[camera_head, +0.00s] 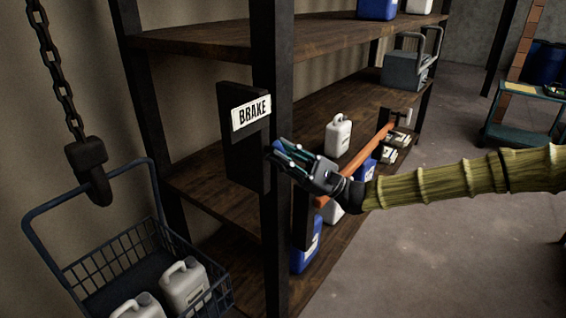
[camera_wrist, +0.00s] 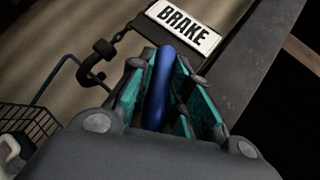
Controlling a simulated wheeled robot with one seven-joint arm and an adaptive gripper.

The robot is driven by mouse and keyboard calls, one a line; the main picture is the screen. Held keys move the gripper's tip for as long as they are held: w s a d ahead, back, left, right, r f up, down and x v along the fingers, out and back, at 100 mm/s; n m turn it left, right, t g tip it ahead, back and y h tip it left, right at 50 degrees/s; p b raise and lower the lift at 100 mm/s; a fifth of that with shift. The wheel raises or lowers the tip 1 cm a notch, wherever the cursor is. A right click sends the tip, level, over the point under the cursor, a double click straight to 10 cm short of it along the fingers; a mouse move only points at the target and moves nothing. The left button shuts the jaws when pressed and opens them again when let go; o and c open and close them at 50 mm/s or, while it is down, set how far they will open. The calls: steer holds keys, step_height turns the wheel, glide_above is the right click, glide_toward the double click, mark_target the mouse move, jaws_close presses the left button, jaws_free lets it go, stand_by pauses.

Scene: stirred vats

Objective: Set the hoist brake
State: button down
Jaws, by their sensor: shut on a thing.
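A dark box with a white BRAKE label (camera_head: 251,112) is fixed at the shelf's front post. The label also shows at the top of the wrist view (camera_wrist: 184,26). My gripper (camera_head: 281,152) is in front of the post, just below and right of the label. In the wrist view its teal-padded fingers (camera_wrist: 157,95) are shut on a blue lever handle (camera_wrist: 160,88), which runs between them toward the brake box.
A hoist chain with a dark hook (camera_head: 88,170) hangs at left, by a blue wire basket (camera_head: 60,214) holding white jugs. The wooden shelves (camera_head: 205,40) carry jugs, a grey toolbox (camera_head: 408,68) and an orange bar (camera_head: 375,150). Floor at right is open before a teal cart (camera_head: 520,125).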

steer(key=m+t, duration=0.9)
steer(key=m, duration=0.2)
steer(key=shift+t, duration=0.4)
steer(key=shift+m+t+h, duration=0.3)
steer(key=shift+t, duration=0.1)
steer(key=c, duration=1.3)
jaws_free()
steer(key=v, duration=1.2)
steer(key=shift+f, duration=0.1)
